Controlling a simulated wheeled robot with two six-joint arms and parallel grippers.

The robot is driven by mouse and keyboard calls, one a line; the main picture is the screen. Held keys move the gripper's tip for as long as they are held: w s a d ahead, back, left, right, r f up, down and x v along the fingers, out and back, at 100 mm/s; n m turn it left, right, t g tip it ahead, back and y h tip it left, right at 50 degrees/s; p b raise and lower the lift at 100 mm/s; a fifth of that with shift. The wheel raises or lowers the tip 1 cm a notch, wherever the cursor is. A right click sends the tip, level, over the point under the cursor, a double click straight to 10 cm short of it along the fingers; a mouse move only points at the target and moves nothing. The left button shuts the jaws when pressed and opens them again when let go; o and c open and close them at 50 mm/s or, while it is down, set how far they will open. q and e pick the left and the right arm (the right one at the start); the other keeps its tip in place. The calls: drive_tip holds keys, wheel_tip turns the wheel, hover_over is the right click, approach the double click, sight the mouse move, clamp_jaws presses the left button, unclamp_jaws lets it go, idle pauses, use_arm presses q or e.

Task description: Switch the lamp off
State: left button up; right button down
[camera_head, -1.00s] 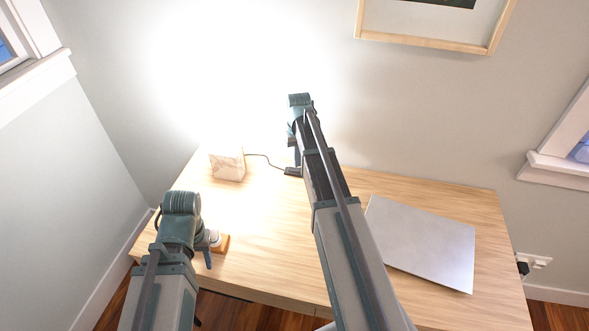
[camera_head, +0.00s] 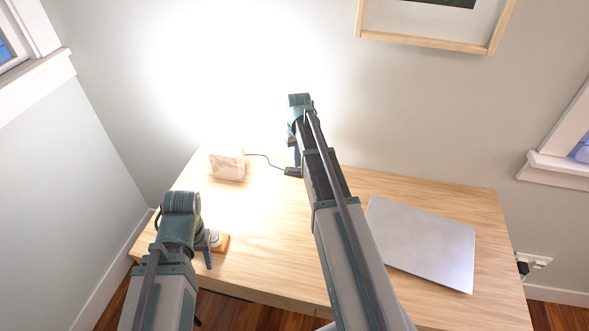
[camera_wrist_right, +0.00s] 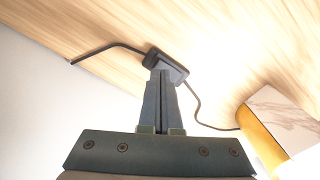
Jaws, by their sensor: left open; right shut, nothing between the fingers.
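The lamp (camera_head: 228,165) is a pale marbled block on the desk at the back left, and a very bright glow lights the wall above it. A thin dark cable runs from it to a small black inline switch (camera_head: 291,171). In the right wrist view the switch (camera_wrist_right: 171,66) lies on the wood, partly hidden by my fingertips. My right gripper (camera_wrist_right: 158,74) is shut, empty, and its tips appear to touch or nearly touch the switch. My left gripper (camera_head: 207,252) is open near the desk's front left edge, partly hidden by its wrist.
A small wooden piece with a white top (camera_head: 221,243) sits beside my left gripper. A closed silver laptop (camera_head: 425,240) lies on the right of the desk (camera_head: 270,255). The middle of the desk is clear. A wall outlet (camera_head: 538,261) is at the right.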

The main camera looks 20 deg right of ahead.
sight(298, 169)
use_arm(q)
drive_tip(key=shift+f+b, duration=0.85)
drive_tip(key=shift+f, duration=0.05)
use_arm(e)
drive_tip(key=shift+f, duration=0.95)
use_arm(q)
drive_tip(key=shift+r, duration=0.15)
use_arm(e)
drive_tip(key=shift+r, duration=0.2)
wheel_tip(298, 169, up, 7)
drive_tip(key=p, duration=0.7)
use_arm(q)
wheel_tip(298, 169, up, 7)
use_arm(e)
drive_tip(key=shift+f, duration=0.1)
drive_tip(key=s+a+n+h, duration=0.1)
drive_tip(key=s+a+n, duration=0.4)
drive_tip(key=s+a, duration=1.8)
drive_tip(key=a, duration=0.3)
drive_tip(key=shift+s, duration=0.3)
drive_tip(key=shift+a, duration=0.1)
